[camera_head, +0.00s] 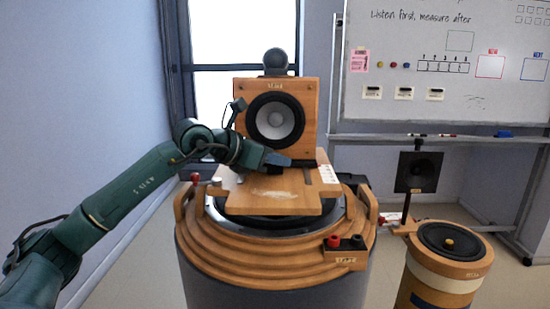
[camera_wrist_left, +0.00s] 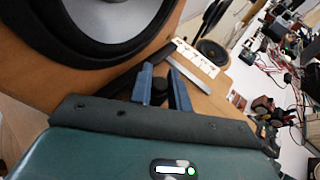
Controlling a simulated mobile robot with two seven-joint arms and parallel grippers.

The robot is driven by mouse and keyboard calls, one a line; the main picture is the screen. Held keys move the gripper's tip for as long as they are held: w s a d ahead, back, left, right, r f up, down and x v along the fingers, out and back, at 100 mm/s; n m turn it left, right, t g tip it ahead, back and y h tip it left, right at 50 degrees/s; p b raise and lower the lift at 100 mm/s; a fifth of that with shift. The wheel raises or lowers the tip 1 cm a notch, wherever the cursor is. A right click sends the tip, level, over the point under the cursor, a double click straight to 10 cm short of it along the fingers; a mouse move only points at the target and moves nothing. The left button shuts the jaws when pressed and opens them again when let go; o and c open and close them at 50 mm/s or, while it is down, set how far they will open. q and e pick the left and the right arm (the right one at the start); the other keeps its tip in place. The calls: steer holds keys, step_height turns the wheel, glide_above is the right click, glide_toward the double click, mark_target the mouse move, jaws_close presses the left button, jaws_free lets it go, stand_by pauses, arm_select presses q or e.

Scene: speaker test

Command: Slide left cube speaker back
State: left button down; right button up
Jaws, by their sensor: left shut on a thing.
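A wooden cube speaker (camera_head: 301,98) with a grey cone and black surround stands upright on a wooden sliding board (camera_head: 270,203). It is the only cube speaker I can make out. In the left wrist view its cone (camera_wrist_left: 100,18) fills the upper left. My left gripper (camera_head: 284,161) is at the foot of the speaker's front face. In the left wrist view its blue fingers (camera_wrist_left: 163,82) are shut on a small black knob (camera_wrist_left: 159,91) by a dark bar. The knob is hidden in the head view. My right gripper is not in view.
The board lies on a big round wooden-ringed drum (camera_head: 285,274) with red and black terminals (camera_head: 346,242) at its front. A whiteboard (camera_head: 450,105) is behind.

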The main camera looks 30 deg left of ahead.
arm_select(q)
steer(key=c, duration=1.6)
jaws_free()
steer(key=shift+w+a+r, duration=0.15)
steer(key=shift+a+r, duration=0.05)
steer(key=shift+c, duration=0.2)
steer(key=shift+o, duration=0.2)
steer(key=shift+f, duration=0.1)
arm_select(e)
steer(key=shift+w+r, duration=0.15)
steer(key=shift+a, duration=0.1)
